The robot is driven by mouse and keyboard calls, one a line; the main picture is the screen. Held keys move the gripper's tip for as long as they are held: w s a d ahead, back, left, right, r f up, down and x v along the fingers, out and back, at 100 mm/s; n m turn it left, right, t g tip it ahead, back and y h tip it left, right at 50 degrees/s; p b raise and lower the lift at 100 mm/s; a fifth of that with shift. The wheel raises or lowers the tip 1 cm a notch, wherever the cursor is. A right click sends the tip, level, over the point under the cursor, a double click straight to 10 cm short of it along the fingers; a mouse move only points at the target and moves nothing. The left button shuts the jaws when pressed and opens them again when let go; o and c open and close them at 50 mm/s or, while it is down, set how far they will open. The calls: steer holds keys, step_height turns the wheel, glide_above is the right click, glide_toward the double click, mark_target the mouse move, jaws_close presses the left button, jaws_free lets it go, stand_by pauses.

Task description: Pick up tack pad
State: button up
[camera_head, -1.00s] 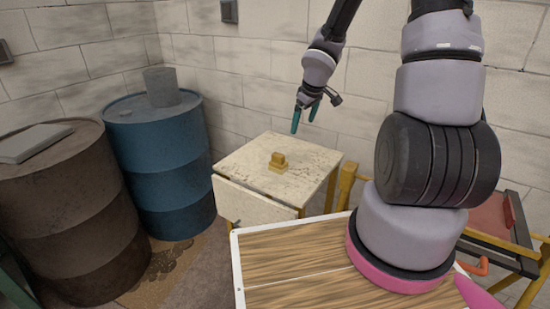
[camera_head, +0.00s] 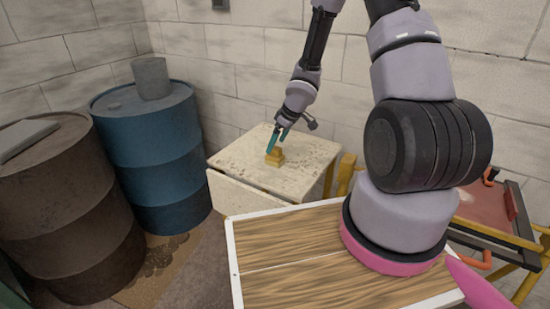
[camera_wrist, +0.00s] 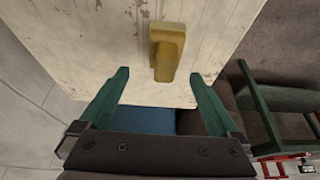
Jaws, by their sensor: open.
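The tack pad appears to be the small yellow block with a raised part (camera_head: 275,159) on the worn white cabinet top (camera_head: 310,158). In the wrist view the yellow block (camera_wrist: 166,48) lies ahead of my fingers, centred slightly right of the middle. My gripper (camera_head: 278,142) is just above and beside the block in the head view. The fingers look apart from the block, though the exact height gap is hard to tell.
A blue drum (camera_head: 155,150) with a grey bucket (camera_head: 151,77) on it stands left of the cabinet. A brown rusty drum (camera_head: 60,215) with a flat grey slab (camera_head: 28,137) is further left. A cart with a reddish tray (camera_head: 485,210) is at right. The wall stands close behind.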

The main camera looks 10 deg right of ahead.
mark_target(272, 153)
steer(key=shift+s+x, duration=0.2)
steer(key=shift+x, duration=0.9)
steer(key=shift+s+x, duration=0.2)
steer(key=shift+x, duration=0.95)
steer(key=shift+w+a+f, duration=0.2)
steer(key=shift+f, duration=0.4)
steer(key=c, duration=1.5)
steer(key=shift+r, duration=0.15)
step_height(272, 153, up, 10)
steer(key=shift+f, duration=0.1)
